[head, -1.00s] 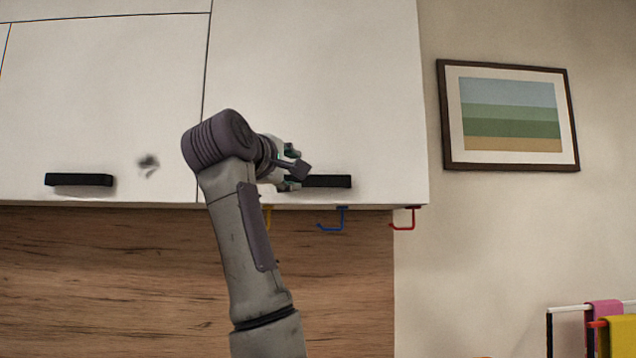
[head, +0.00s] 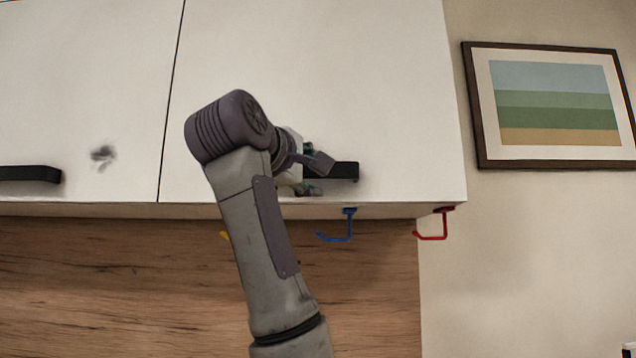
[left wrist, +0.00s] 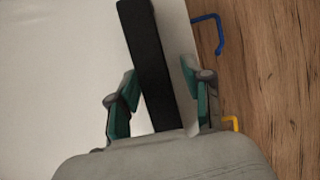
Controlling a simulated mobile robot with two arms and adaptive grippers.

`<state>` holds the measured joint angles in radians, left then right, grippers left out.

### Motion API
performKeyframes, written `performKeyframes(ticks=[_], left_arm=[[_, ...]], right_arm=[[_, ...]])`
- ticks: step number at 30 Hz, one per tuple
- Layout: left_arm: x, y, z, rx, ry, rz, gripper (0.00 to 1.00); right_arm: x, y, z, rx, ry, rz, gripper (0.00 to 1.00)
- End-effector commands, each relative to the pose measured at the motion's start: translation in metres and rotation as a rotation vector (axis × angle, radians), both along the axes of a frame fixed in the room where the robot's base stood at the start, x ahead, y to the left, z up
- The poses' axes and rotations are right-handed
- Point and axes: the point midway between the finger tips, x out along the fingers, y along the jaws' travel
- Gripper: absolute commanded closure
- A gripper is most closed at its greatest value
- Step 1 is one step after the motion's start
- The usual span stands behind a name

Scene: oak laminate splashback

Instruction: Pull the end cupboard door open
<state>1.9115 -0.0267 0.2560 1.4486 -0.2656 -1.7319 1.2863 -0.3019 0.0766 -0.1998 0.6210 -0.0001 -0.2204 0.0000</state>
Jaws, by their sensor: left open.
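The end cupboard door (head: 330,80) is white and shut, at the right end of the wall cupboards. Its black bar handle (head: 346,171) is near the door's lower edge; its left part is hidden behind my gripper. My left gripper (head: 313,176) is at the handle. In the left wrist view the handle (left wrist: 147,55) runs between the two open fingers (left wrist: 163,104), with gaps visible on both sides. The fingers are not closed on it. My right gripper is in neither view.
Blue (head: 348,226), red (head: 436,226) and yellow (head: 224,235) hooks hang under the cupboard. A neighbouring door (head: 80,90) with its own black handle (head: 28,174) and a dark smudge is to the left. A framed picture (head: 553,105) hangs on the wall to the right.

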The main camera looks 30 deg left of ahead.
Motion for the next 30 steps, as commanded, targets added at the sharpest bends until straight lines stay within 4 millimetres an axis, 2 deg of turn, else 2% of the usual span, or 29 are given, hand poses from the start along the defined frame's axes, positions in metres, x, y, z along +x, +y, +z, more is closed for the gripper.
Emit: performKeyframes(ticks=[11, 20, 30], left_arm=[[-0.0027, -0.0014, 0.0007, 0.0, -0.001, 0.0, 0.5], [-0.0024, -0.0014, 0.0004, 0.0, -0.001, 0.0, 1.0], [-0.0018, -0.0016, 0.0001, 0.0, 0.001, 0.001, 1.0]], right_arm=[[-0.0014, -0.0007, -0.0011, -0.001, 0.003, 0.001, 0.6], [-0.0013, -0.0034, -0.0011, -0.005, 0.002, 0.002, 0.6], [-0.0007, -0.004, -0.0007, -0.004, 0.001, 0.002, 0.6]])
